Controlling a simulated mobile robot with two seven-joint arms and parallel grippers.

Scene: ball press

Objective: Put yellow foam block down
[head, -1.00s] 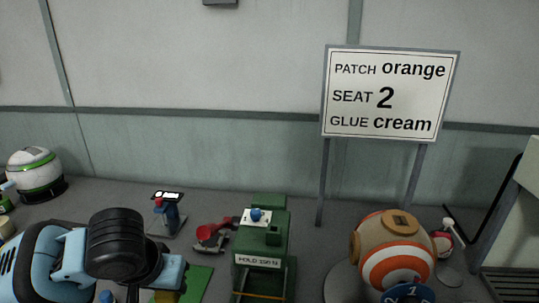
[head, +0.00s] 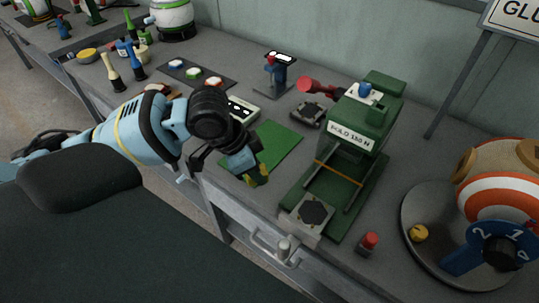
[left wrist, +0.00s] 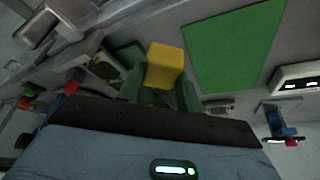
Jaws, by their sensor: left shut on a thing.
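The yellow foam block (left wrist: 165,64) is between the fingers of my left gripper (left wrist: 160,92), which is shut on it in the left wrist view. In the head view my left gripper (head: 254,177) points down by the near edge of a flat green mat (head: 278,143), with a bit of yellow at its tip. The mat (left wrist: 236,42) is beside the block in the left wrist view, with a gap between them in the picture. I cannot tell the block's height above the bench. My right gripper is not in view.
A green press (head: 357,125) with a sliding bed stands right of the mat. A white-topped box (head: 241,109) is behind my gripper. A red button (head: 368,243) and a round base (head: 424,262) with an orange-striped ball (head: 500,195) are further right. The mat's visible surface is bare.

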